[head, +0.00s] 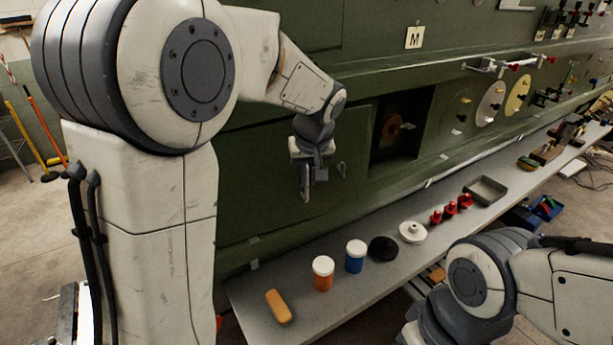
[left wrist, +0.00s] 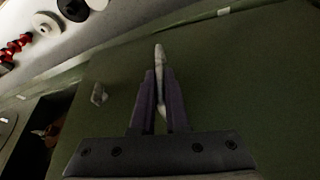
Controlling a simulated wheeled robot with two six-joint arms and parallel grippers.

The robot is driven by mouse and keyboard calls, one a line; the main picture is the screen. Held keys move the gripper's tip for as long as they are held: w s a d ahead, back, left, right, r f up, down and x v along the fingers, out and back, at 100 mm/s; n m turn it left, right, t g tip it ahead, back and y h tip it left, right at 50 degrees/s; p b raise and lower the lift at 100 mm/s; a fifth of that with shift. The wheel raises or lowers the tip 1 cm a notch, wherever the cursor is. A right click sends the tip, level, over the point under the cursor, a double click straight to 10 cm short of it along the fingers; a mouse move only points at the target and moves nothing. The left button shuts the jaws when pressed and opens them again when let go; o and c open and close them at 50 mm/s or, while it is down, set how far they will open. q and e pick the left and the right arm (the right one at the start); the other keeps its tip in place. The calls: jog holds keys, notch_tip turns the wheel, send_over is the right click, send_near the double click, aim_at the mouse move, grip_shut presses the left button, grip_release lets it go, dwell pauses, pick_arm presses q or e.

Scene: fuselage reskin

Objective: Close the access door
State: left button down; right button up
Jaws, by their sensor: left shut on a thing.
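The access door appears to be the green panel (head: 350,125) left of a dark opening (head: 380,150) in the green fuselage side; it fills much of the left wrist view (left wrist: 230,80). The opening is uncovered, with an orange-brown round part (head: 392,128) inside. My left gripper (head: 305,190) is at the panel. In the left wrist view its fingers (left wrist: 158,100) are shut on a slim pale handle (left wrist: 160,55). My right gripper is out of view.
A long grey bench (head: 335,310) runs below the fuselage. On it are an orange-brown block (head: 278,306), an orange jar (head: 323,274), a blue jar (head: 355,257), a black disc (head: 383,249), a white disc (head: 412,232), several red parts (head: 450,210) and a tray (head: 486,190).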

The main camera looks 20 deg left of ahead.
aim_at(301, 191)
pick_arm(q)
jog(key=shift+w+a+n, duration=0.6)
jog(key=shift+w+a, duration=0.5)
jog(key=shift+w, duration=0.15)
jog(key=shift+r, duration=0.1)
jog(key=c, duration=0.9)
grip_release()
jog(key=shift+w+a, duration=0.1)
jog(key=shift+a, duration=0.1)
jog(key=shift+d, duration=0.1)
jog(key=shift+d+r+b, duration=0.1)
jog(key=shift+r+b, duration=0.15)
jog(key=shift+b, duration=0.05)
jog(key=b+v, duration=0.2)
jog(key=v, duration=0.8)
jog(key=shift+d, duration=0.15)
